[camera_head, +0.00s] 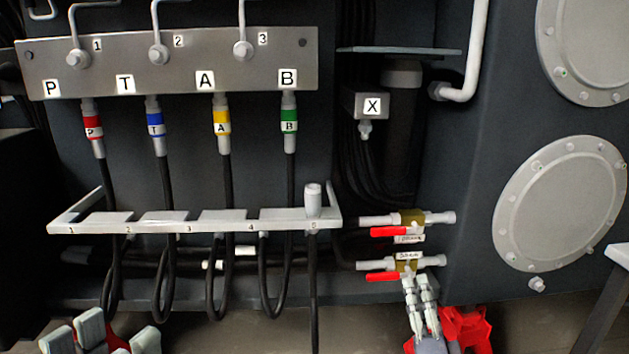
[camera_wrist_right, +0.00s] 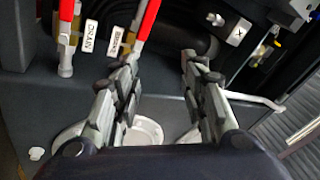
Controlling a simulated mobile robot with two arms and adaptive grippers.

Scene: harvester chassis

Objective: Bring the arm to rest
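My right gripper (camera_head: 417,278) is at the lower right of the head view, with its fingertips just in front of and below the lower brass valve (camera_head: 407,263). In the right wrist view its two fingers (camera_wrist_right: 160,62) stand apart with nothing between them. I cannot tell from the head view whether a finger touches the valve. The lower valve has a red handle (camera_head: 383,277) pointing left; the upper valve (camera_head: 411,217) has one (camera_head: 388,232) pointing left too. My left gripper (camera_head: 103,325) shows partly at the bottom left, fingers spread and empty, its lower part cut off.
A plate (camera_head: 185,65) with hose ports P, T, A and B is at the upper left. A numbered rail (camera_head: 200,226) juts out below, with black hoses looping under it. An X block (camera_head: 366,104) and round bolted covers (camera_head: 560,200) are to the right.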

